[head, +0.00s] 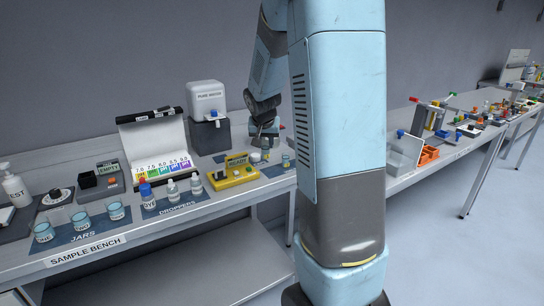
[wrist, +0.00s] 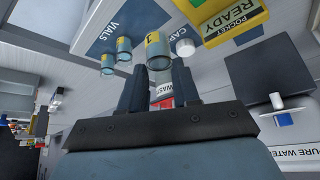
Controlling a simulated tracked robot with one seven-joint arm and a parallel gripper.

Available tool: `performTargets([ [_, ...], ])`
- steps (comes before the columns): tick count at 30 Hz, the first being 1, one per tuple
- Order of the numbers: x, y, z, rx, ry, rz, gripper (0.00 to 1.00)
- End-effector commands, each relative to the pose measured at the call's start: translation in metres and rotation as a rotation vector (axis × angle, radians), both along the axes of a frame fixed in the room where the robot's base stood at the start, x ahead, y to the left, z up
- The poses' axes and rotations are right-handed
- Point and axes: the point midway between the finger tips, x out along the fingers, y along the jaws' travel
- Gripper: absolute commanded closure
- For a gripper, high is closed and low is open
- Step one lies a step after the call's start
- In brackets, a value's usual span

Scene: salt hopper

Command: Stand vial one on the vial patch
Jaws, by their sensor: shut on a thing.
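My gripper (wrist: 161,66) is shut on a vial with a yellow band and a dark mark (wrist: 157,48); I cannot read the mark surely as one. The blue vial patch (wrist: 140,14), lettered VIALS, lies past the fingertips. Two other yellow-and-blue vials (wrist: 123,50) stand on its side, left of the held vial in the wrist view. Whether the held vial touches the surface cannot be told. In the head view my gripper (head: 265,132) hangs over the bench's right end, and the held vial is too small to make out clearly.
A white cap (wrist: 185,47) sits on the cap patch beside the held vial. The yellow READY pocket block (head: 234,172) is close by. A waste cup with red (wrist: 163,92) shows between the fingers. The pure water dispenser (head: 207,112) stands behind; jars (head: 80,222) are far left.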

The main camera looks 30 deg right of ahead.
Motion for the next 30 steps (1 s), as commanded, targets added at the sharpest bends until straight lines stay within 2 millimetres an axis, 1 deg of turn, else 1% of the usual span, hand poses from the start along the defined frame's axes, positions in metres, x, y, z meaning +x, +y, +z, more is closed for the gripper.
performTargets([
  [1,0.003,-0.006,-0.009,0.000,0.003,-0.003,0.99],
  [6,0.012,-0.019,-0.027,0.001,0.001,-0.002,0.99],
  [14,0.018,-0.026,-0.037,0.000,0.000,-0.001,0.99],
  [15,0.019,-0.028,-0.040,0.000,0.000,-0.002,0.99],
  [21,0.019,-0.027,-0.066,0.000,0.001,0.002,0.99],
  [24,0.018,-0.027,-0.070,0.000,0.000,-0.001,0.99],
  [30,0.019,-0.027,-0.070,0.000,0.000,-0.001,0.99],
])
